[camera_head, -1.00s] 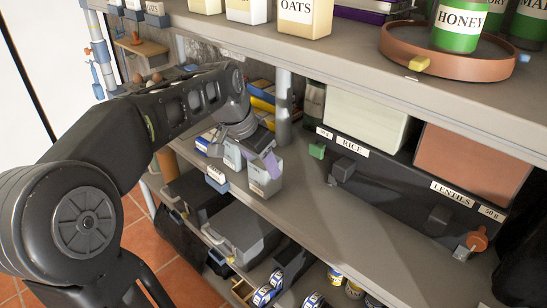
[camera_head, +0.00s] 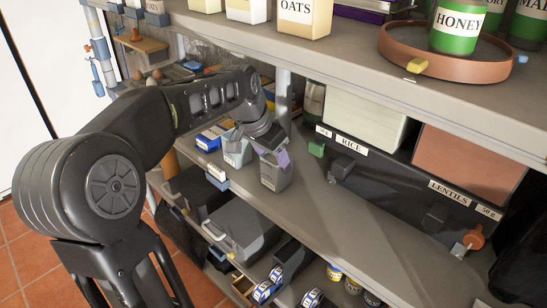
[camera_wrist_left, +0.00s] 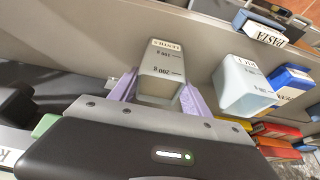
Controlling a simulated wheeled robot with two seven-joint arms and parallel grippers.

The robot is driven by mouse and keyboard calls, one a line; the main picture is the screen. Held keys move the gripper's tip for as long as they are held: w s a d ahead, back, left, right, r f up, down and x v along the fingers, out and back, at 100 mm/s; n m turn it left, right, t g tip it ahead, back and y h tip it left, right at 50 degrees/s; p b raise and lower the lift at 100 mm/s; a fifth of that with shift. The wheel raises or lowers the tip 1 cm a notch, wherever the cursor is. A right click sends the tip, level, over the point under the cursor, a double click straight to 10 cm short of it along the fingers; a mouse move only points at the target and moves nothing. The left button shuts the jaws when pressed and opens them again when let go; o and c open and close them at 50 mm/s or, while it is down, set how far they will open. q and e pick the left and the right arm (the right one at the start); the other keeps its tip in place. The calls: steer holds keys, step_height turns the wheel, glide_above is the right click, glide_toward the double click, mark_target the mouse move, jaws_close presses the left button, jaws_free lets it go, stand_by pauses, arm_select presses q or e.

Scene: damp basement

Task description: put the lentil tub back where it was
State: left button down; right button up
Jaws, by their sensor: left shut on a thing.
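The lentil tub (camera_head: 275,176) is a small grey translucent measuring tub with a white label and level marks. My left gripper (camera_head: 273,155) is shut on it, with lavender fingers on either side of its walls. In the left wrist view the tub (camera_wrist_left: 162,72) sits between the two fingers (camera_wrist_left: 157,94). It is over the middle shelf; I cannot tell whether its base touches the shelf. The large lentils bin (camera_head: 470,160), with a reddish front and a LENTILS label, stands at the right of that shelf. My right gripper is not in view.
A similar pale tub (camera_head: 236,148) stands left of my gripper; it also shows in the left wrist view (camera_wrist_left: 243,85). A blue box (camera_head: 211,137) is beyond it. The rice bin (camera_head: 364,115) and a metal post (camera_head: 283,95) are close by. Shelf (camera_head: 335,215) front is clear.

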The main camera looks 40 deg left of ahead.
arm_select(q)
steer(key=c, duration=0.5)
jaws_free()
steer(key=shift+f, duration=0.1)
steer(key=shift+r, duration=0.3)
steer(key=v, duration=1.2)
steer(key=shift+f, duration=0.1)
